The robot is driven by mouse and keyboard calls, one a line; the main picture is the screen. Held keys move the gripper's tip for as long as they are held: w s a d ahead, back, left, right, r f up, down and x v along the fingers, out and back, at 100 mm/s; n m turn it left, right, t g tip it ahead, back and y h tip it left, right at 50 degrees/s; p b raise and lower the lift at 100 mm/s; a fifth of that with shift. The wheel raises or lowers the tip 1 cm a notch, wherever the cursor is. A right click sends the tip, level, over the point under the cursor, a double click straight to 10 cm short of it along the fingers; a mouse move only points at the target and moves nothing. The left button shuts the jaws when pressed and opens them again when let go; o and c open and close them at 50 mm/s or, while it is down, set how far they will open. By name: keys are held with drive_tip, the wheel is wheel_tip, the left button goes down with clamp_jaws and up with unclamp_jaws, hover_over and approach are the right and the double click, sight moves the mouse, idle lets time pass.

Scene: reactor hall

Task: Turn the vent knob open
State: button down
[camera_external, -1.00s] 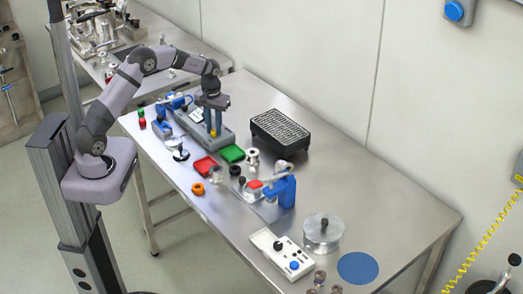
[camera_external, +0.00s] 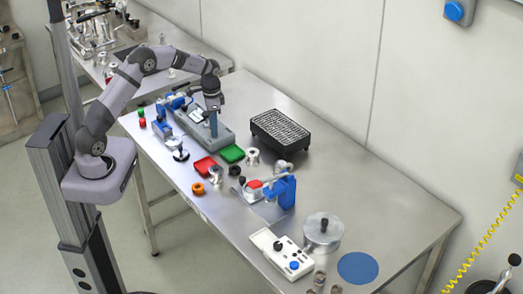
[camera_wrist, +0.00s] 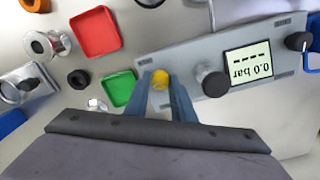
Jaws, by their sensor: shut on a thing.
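The vent knob (camera_wrist: 160,79) is a small yellow knob at one end of the grey panel (camera_wrist: 205,50). It shows between my fingertips in the wrist view. My gripper (camera_wrist: 162,86) is shut on the knob, with one blue-grey finger on each side. In the external view my gripper (camera_external: 213,124) points down at the near end of the panel (camera_external: 190,122), and the fingers hide the knob. The panel's display (camera_wrist: 248,68) reads 0.0 bar, upside down in the wrist view. A dark knob (camera_wrist: 211,80) stands beside the display.
A red tray (camera_external: 205,167) and a green tray (camera_external: 231,154) lie close to the panel. A black ribbed block (camera_external: 280,133) stands to the right. A blue clamp fixture (camera_external: 285,191) and a metal cylinder (camera_external: 323,232) are farther forward. The table's right rear is clear.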

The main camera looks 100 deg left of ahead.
drive_tip(key=m, duration=0.6)
drive_tip(key=shift+r+m, duration=0.1)
drive_tip(key=shift+m, duration=0.2)
drive_tip(key=m, duration=0.5)
drive_tip(key=shift+w+a, duration=0.1)
drive_tip(key=shift+m, duration=0.4)
drive_tip(key=c, duration=1.5)
unclamp_jaws()
drive_tip(key=shift+r+b, duration=1.25)
drive_tip(key=shift+r, duration=2.4)
